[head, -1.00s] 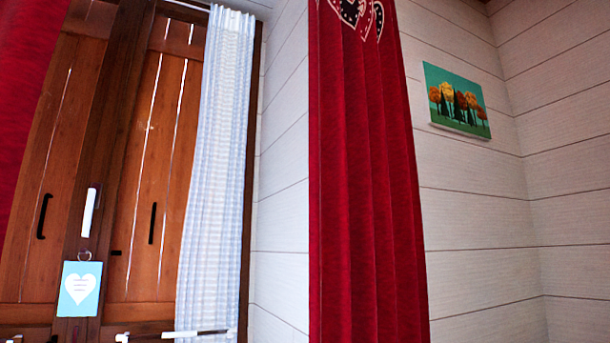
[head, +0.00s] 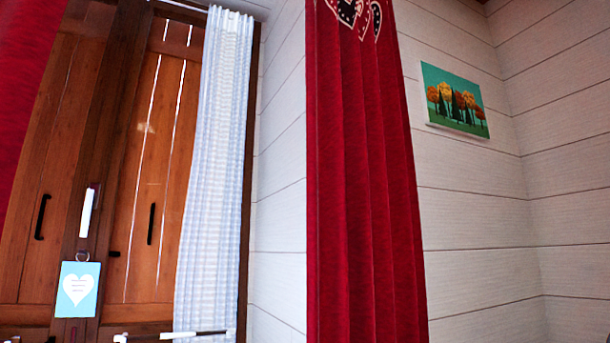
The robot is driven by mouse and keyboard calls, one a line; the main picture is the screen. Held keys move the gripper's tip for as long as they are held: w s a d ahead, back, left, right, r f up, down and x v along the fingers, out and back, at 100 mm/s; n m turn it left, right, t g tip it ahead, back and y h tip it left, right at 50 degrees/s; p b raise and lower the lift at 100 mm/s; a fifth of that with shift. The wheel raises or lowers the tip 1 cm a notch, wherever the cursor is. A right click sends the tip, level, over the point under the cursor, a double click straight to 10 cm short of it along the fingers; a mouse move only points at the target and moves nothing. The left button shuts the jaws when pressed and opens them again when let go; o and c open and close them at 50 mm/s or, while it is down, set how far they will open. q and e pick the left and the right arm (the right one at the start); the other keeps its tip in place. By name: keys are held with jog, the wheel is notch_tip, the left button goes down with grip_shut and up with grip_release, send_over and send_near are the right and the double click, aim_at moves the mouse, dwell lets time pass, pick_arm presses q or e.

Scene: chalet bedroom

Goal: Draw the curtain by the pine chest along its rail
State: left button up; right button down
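A red curtain (head: 360,190) with a heart pattern near its top hangs in folds right of the window. A second red curtain (head: 28,90) shows at the left edge. I cannot tell from this view which one is by the pine chest, as no chest is in view. A pale blue-white sheer curtain (head: 215,170) hangs inside the window recess. The rail is out of view above. Neither of my grippers is in view.
Closed wooden shutters (head: 150,190) with dark handles fill the window. A blue heart sign (head: 77,290) hangs on their middle post. A tree picture (head: 454,100) hangs on the white plank wall (head: 480,210) at the right.

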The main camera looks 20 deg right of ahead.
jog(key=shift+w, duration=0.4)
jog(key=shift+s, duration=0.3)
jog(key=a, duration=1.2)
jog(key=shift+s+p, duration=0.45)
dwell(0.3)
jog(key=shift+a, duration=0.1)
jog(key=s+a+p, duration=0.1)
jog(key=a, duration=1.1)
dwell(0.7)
